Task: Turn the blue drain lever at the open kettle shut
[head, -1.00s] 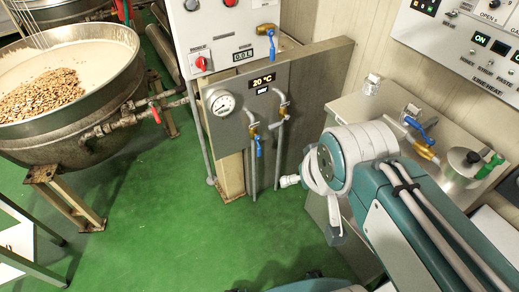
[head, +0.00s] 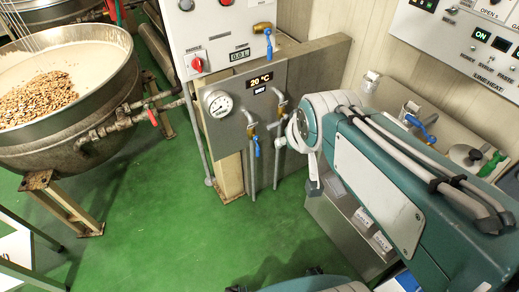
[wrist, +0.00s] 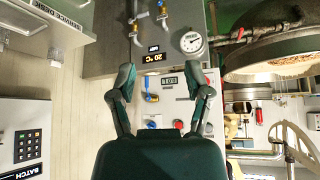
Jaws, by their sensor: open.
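The open kettle (head: 75,100) stands at the left of the head view, and its rim shows at the right of the upside-down wrist view (wrist: 270,65). The lever on its outlet pipe looks red (head: 152,117); I see no blue lever there. My gripper (wrist: 160,82) is open and empty, facing the panel from a distance. In the head view my arm hides most of it.
The dial gauge (head: 218,103) and the 20 °C display (head: 261,81) are on the panel. A counter at the right carries another blue-handled valve (head: 422,126) and a green-handled lid (head: 467,155). The green floor (head: 160,225) between kettle and counter is clear.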

